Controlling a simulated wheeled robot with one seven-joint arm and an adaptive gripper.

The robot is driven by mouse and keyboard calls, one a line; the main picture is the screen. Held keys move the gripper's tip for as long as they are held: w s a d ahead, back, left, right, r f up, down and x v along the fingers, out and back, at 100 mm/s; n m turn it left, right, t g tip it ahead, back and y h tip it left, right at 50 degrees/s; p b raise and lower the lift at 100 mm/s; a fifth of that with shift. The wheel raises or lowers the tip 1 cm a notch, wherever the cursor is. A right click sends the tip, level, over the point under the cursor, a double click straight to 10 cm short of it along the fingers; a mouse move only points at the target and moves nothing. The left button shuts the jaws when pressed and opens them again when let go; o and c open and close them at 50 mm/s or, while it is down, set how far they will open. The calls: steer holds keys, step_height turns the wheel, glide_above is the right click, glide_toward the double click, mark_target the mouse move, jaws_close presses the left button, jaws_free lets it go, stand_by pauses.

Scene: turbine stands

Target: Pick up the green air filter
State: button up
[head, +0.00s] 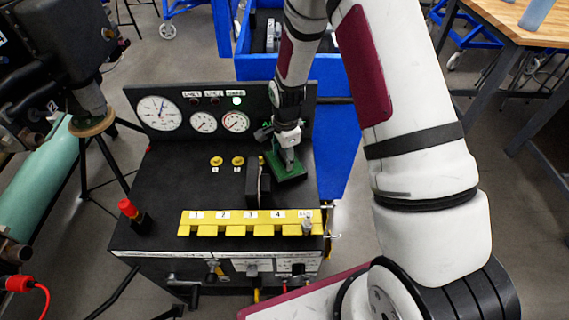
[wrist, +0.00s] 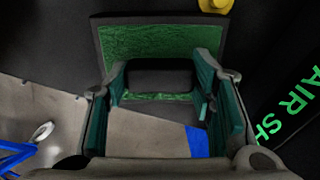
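The green air filter (head: 290,171) lies on the black top of the machine, near its right edge. In the wrist view it is a green panel in a dark frame (wrist: 155,41), with another green strip showing lower between the fingers. My gripper (head: 289,161) points down right over the filter and hides part of it. In the wrist view my gripper (wrist: 162,100) has its two fingers wide apart. A dark raised part of the filter (wrist: 160,79) shows between them. I cannot tell whether the fingers touch it.
Gauges (head: 203,122) on an upright panel stand behind the filter. A black upright plate (head: 257,182) stands close to its left. A yellow numbered strip (head: 240,218) runs along the front. A blue bin (head: 250,66) is behind. A wooden table (head: 500,20) stands at right.

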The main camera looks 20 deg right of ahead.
mark_target(285, 155)
jaws_close()
step_height(285, 155, up, 10)
steer(key=shift+r+b, duration=0.1)
steer(key=shift+b, duration=0.4)
